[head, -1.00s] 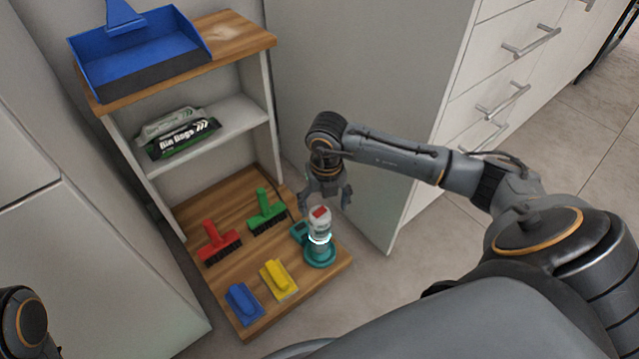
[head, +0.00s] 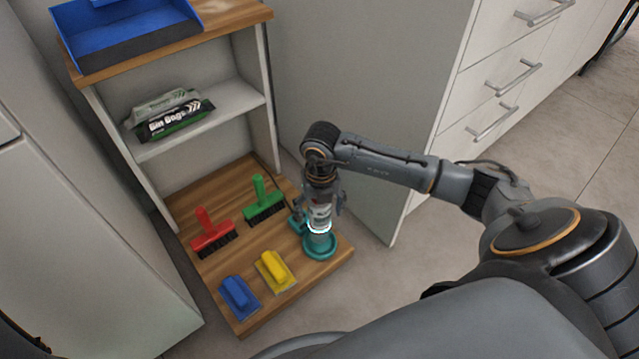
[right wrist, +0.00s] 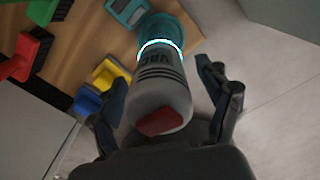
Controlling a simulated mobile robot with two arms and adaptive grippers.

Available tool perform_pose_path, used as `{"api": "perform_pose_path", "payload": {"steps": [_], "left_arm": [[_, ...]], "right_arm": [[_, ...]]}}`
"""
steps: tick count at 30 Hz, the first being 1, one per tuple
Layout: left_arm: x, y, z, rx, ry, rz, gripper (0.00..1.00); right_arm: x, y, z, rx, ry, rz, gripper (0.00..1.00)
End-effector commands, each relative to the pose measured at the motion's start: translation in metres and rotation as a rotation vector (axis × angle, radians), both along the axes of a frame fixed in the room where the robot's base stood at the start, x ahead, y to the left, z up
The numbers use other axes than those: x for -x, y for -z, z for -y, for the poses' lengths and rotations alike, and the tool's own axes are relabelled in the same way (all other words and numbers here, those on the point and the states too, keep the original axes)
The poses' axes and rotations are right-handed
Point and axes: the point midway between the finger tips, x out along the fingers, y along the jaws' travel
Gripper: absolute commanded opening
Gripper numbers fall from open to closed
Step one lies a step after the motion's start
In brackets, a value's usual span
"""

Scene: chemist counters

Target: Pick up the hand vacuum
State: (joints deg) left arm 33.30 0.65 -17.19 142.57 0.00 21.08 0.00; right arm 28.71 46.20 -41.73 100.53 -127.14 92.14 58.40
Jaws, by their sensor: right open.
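The hand vacuum (head: 320,220) stands upright in a teal round base (head: 319,246) at the right front of the low wooden board. It has a grey body, a glowing ring and a red top part. My right gripper (head: 322,203) is open around its upper part, pointing down. In the right wrist view the vacuum (right wrist: 162,85) lies between the two open fingers (right wrist: 170,95), with a visible gap on the right side. I cannot tell whether the left finger touches it. My left gripper is not in view.
Green (head: 264,200) and red (head: 212,235) brushes and yellow (head: 275,270) and blue (head: 239,297) scrubbers lie left of the vacuum. Bin bags (head: 178,118) are on the shelf above, a blue dustpan (head: 125,38) on top. A cabinet side panel (head: 360,120) stands close behind my right arm.

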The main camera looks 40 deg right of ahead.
Motion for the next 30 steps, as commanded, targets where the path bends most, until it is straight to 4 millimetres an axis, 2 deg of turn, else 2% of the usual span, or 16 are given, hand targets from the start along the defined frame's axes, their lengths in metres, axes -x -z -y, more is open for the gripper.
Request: {"api": "perform_pose_path", "payload": {"steps": [5,13,23,28,30], "left_arm": [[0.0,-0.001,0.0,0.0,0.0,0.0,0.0],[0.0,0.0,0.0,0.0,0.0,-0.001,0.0],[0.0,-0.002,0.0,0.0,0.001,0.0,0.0],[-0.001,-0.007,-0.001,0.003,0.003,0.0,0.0],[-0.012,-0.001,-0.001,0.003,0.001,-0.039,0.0]], "right_arm": [[0.0,-0.001,0.0,0.0,0.0,0.0,0.76],[0.0,-0.001,0.0,0.0,0.0,0.0,0.21],[-0.001,-0.004,0.0,0.0,0.0,0.002,0.2],[-0.001,-0.015,0.0,0.0,0.0,0.003,0.2],[-0.001,-0.023,0.001,0.001,0.0,0.004,0.2]]}}
